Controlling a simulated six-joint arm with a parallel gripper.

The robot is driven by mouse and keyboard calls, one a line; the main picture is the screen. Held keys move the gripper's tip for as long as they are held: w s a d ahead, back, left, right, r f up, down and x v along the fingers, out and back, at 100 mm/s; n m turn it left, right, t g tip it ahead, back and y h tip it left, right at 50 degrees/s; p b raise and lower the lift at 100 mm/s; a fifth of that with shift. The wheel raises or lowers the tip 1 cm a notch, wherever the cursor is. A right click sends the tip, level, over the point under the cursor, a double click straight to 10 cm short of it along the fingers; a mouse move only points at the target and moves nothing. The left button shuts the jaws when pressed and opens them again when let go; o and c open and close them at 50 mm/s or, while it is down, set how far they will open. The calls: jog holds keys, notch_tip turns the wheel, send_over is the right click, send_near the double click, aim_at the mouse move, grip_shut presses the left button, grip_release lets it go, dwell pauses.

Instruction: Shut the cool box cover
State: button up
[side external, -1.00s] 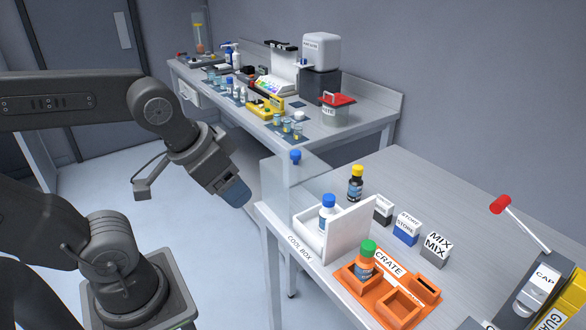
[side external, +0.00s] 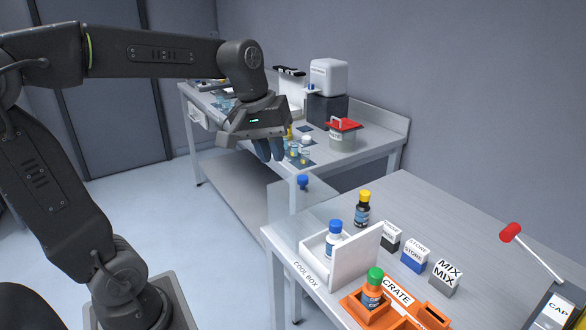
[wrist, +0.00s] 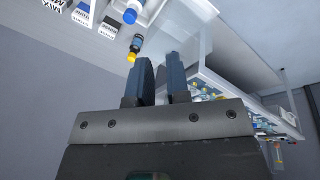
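The white cool box (side external: 312,251) stands at the near left edge of the right table. A white bottle with a blue cap (side external: 334,243) is inside it; its cap also shows in the wrist view (wrist: 130,16). A clear panel (side external: 284,205) with a blue knob (side external: 302,181) stands raised at the box's left side and looks like its cover. A white upright panel (side external: 358,262) rises at the box's right side. My gripper (side external: 268,158) is up and left of the knob, apart from it. In the wrist view its two fingers (wrist: 162,72) are apart with nothing between them.
A yellow-capped dark bottle (side external: 363,209) stands behind the box. An orange crate (side external: 408,299) holds a green-capped bottle (side external: 373,288) in front. Small labelled blocks (side external: 415,256) sit to the right. The back bench (side external: 375,138) carries a red-lidded tub (side external: 342,137) and other lab items.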

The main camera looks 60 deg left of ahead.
jog(key=w+a+n, duration=0.2)
jog(key=a, duration=0.1)
jog(key=w+a+n+g+h, duration=0.1)
jog(key=w+a+n, duration=0.1)
jog(key=w+a, duration=0.1)
jog(key=w+a+n, duration=0.2)
jog(key=a, duration=0.2)
jog(key=shift+w+a+f+n+g+h, duration=0.2)
jog(key=shift+w+f+n+g+h, duration=0.1)
jog(key=shift+w+f+n, duration=0.1)
grip_shut()
jog(key=w+a+f+n+h, duration=0.25)
jog(key=a+n, duration=0.25)
jog(key=a, duration=0.4)
send_near(298, 187)
jog(key=shift+y, duration=0.25)
jog(key=f, duration=0.1)
jog(key=a+f, duration=0.2)
jog(key=shift+s+f, duration=0.1)
jog(key=shift+f, duration=0.25)
jog(key=d, duration=0.3)
jog(key=shift+w, duration=0.4)
jog(key=shift+d, duration=0.45)
